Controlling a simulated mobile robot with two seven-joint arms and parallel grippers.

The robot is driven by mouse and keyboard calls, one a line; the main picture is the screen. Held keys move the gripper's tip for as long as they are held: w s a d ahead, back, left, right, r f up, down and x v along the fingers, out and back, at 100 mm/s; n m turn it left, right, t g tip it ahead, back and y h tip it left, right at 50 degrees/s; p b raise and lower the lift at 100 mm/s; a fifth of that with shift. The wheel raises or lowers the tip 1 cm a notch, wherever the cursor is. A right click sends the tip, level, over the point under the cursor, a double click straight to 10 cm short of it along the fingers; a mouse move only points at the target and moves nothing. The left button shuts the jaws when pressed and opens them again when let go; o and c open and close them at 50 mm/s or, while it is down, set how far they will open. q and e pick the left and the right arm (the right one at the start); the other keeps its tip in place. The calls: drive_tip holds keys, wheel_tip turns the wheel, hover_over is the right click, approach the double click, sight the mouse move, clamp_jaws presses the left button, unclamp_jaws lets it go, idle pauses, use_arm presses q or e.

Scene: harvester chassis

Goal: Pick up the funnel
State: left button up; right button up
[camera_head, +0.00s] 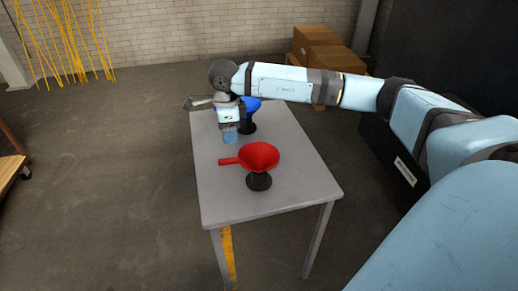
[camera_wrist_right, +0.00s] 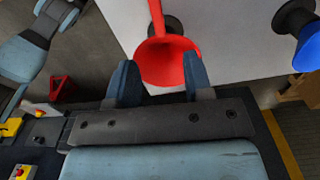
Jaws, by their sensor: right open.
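A red funnel (camera_head: 260,156) rests in a black stand (camera_head: 259,181) on the grey table, its handle toward the left. A blue funnel (camera_head: 252,104) sits in another black stand (camera_head: 247,126) farther back, partly hidden by my right gripper (camera_head: 230,137). The right gripper is open and empty, pointing down above the table, to the left of and behind the red funnel. In the right wrist view the red funnel (camera_wrist_right: 166,62) shows beyond and between the open fingers of the right gripper (camera_wrist_right: 160,76); the blue funnel (camera_wrist_right: 308,50) is at the right edge. My left gripper is not seen.
The grey table (camera_head: 297,183) has free room around the red funnel, mostly at the front. Cardboard boxes (camera_head: 318,48) stand on the floor behind it. A wooden cart (camera_head: 12,160) is at the left edge. Yellow rods (camera_head: 65,40) lean on the back wall.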

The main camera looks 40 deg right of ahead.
sight(233, 159)
wheel_tip(233, 159, down, 8)
drive_tip(key=shift+r, duration=0.1)
drive_tip(key=shift+s+f, duration=0.2)
drive_tip(key=shift+f, duration=2.6)
drive_tip(key=shift+c, duration=0.5)
clamp_jaws()
